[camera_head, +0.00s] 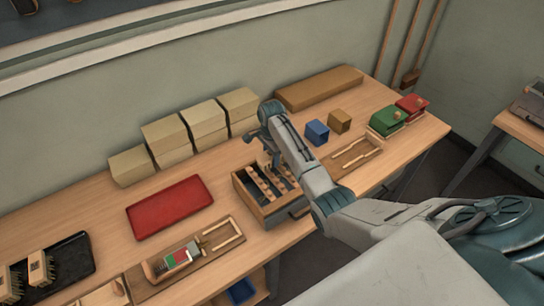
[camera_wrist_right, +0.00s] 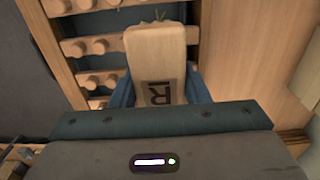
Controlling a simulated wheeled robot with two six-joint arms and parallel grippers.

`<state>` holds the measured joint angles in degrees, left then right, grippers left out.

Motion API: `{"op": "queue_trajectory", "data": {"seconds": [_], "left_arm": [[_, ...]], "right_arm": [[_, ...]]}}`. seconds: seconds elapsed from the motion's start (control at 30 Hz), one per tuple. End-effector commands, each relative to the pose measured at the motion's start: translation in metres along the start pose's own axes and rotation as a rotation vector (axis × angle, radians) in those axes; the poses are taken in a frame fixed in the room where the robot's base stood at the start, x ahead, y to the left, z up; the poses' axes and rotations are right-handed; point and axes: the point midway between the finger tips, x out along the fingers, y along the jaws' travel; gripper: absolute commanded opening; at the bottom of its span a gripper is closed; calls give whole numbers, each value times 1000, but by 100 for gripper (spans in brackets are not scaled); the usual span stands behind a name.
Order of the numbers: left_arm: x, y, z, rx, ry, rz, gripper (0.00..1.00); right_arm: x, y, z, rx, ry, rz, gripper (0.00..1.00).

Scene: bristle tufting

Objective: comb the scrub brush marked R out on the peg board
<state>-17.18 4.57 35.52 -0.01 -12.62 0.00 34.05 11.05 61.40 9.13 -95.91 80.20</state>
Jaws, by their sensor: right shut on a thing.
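My right gripper (camera_head: 271,160) is over the peg board (camera_head: 240,187), a wooden box with rows of pegs on a dark bed. My left gripper is out of view.
A black tray (camera_head: 75,262) with brushes is at far left. Pale blocks (camera_head: 166,131) stand behind. Blue (camera_head: 317,132) and brown blocks (camera_head: 340,121) are to the right.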

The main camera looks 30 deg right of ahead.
Motion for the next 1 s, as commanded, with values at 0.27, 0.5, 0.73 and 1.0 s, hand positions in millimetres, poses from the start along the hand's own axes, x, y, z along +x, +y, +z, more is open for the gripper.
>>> {"op": "queue_trajectory", "data": {"seconds": [0.27, 0.5, 0.73, 1.0], "left_arm": [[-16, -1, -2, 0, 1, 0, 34], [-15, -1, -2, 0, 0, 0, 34], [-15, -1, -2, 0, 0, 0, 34], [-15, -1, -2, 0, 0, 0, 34]], "right_arm": [[-22, -1, 0, 0, 1, -4, 23], [-42, -1, 0, 0, 0, -3, 23], [-55, 0, 0, 0, 0, -2, 23], [-55, 0, 0, 0, 0, -2, 23]]}}
